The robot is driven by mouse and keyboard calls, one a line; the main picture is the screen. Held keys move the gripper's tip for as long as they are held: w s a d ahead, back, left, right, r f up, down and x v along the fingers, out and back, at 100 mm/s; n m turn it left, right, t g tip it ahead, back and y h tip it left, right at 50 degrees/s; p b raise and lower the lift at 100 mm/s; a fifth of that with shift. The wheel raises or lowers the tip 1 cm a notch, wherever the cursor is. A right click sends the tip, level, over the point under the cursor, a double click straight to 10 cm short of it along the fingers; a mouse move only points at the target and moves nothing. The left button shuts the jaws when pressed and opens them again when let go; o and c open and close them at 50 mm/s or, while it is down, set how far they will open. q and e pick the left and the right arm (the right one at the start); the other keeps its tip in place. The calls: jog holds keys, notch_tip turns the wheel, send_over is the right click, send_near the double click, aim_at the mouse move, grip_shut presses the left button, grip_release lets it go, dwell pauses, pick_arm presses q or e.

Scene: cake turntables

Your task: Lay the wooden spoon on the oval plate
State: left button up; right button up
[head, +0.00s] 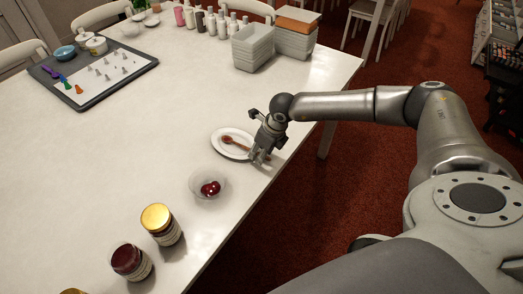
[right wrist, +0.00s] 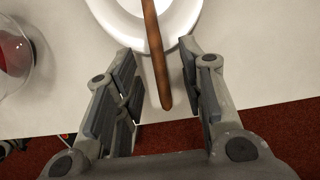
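The wooden spoon (head: 234,143) lies on the white oval plate (head: 219,134) near the table's right edge. In the right wrist view the spoon's brown handle (right wrist: 155,50) crosses the plate's rim (right wrist: 120,22) and its end sticks out past it. My right gripper (head: 261,157) is over the plate's near side. Its two fingers stand apart on either side of the handle end, with gaps to it, so it is open and holds nothing. My left gripper is not in view.
A clear bowl (head: 208,186) with red contents stands close to the plate, toward the front. Jars (head: 161,225) stand farther forward. A tray (head: 92,73) with small pieces, bottles (head: 211,22) and stacked containers (head: 253,46) are at the back. The middle of the table is clear.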

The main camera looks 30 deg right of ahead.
jog(key=v, duration=1.2)
jog(key=shift+d, duration=0.1)
